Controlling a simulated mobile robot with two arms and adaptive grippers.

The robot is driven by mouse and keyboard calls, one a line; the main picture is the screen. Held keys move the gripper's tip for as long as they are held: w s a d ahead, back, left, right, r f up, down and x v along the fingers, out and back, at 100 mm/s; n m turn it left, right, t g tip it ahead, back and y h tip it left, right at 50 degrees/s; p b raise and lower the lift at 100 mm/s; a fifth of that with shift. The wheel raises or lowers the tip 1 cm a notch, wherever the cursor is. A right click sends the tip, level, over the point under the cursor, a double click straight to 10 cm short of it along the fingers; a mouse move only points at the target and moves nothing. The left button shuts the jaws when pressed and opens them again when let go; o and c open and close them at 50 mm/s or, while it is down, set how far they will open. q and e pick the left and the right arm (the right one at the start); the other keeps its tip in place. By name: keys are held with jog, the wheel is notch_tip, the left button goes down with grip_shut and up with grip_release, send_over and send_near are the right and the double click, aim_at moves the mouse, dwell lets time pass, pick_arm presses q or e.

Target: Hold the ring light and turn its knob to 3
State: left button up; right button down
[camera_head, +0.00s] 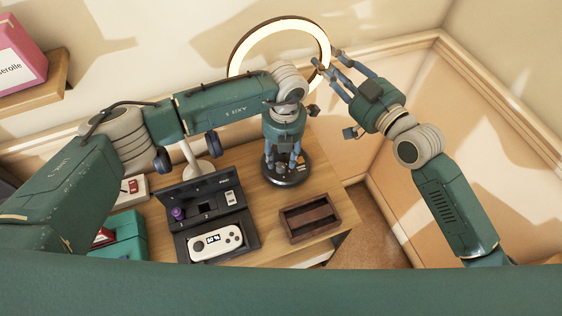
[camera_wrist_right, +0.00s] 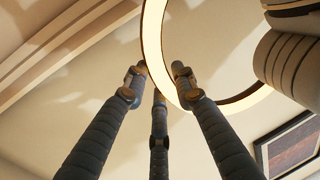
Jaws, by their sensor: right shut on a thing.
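The ring light has a glowing ring (camera_head: 242,50) with a dark outer rim and a round dark base (camera_head: 287,180) on the table. My right gripper (camera_head: 325,66) is shut on the right side of the ring. In the right wrist view the lit ring (camera_wrist_right: 154,40) passes between the fingertips of my right gripper (camera_wrist_right: 160,86). My left gripper (camera_head: 283,168) points down at the base, its fingers close together just over it. The knob is hidden behind these fingers, and I cannot tell whether they touch or grip it. The ring light's stem is mostly hidden by my left arm.
A dark open case (camera_head: 178,197) with a white handheld device (camera_head: 214,243) lies left of the base. An empty brown wooden tray (camera_head: 309,220) is right of it, near the table edge. A teal box (camera_head: 125,235) is at the front left. A pink box (camera_head: 22,55) sits on a shelf.

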aim_at(281, 166)
pick_arm(q)
jog(key=shift+a+f, duration=0.1)
jog(key=shift+f, duration=1.85)
grip_shut()
jog(key=shift+m, duration=3.1)
grip_release()
